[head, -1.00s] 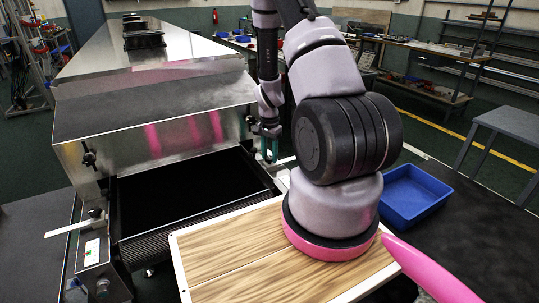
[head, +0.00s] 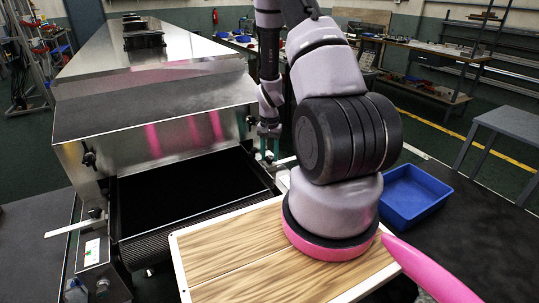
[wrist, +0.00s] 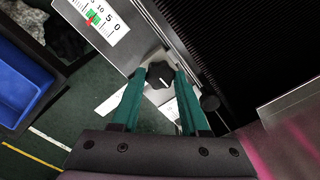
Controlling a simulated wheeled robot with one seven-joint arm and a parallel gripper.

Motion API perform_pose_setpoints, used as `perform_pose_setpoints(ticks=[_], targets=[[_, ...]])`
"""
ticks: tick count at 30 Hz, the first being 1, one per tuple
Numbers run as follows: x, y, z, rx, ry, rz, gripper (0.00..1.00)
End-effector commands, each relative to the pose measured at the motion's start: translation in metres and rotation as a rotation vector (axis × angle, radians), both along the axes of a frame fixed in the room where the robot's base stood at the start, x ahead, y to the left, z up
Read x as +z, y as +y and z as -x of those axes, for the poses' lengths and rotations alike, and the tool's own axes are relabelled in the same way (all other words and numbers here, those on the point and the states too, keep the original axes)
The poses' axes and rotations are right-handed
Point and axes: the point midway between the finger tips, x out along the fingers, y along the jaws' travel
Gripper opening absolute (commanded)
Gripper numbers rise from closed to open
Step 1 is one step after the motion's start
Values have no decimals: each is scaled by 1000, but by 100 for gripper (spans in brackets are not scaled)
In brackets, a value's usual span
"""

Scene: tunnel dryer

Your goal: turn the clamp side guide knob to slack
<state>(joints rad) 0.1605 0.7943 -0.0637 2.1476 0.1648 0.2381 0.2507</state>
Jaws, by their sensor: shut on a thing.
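The black clamp knob (wrist: 160,75) with a white pointer line shows in the wrist view, between my green fingertips. My gripper (wrist: 160,78) is shut on its sides. The knob sits on a metal bracket at the edge of the dark belt. Beside it a white scale (wrist: 104,18) with numbers, a green band and a red marker lies on the frame. In the head view my gripper (head: 269,150) is at the right side of the dryer mouth, and the knob cannot be made out there.
The dark belt (head: 190,195) runs into the steel dryer (head: 150,120). A wooden board (head: 225,255) lies in front, and a blue bin (head: 413,195) stands right of my arm.

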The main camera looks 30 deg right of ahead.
Motion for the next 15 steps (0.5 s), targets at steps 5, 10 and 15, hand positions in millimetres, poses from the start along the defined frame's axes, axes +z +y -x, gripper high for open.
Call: perform_pose_setpoints(ticks=[5, 10, 15], targets=[[1, 0, -1, 1, -2, 1, 52], [0, 0, -1, 1, -1, 0, 73], [0, 0, 0, 0, -1, 1, 73]])
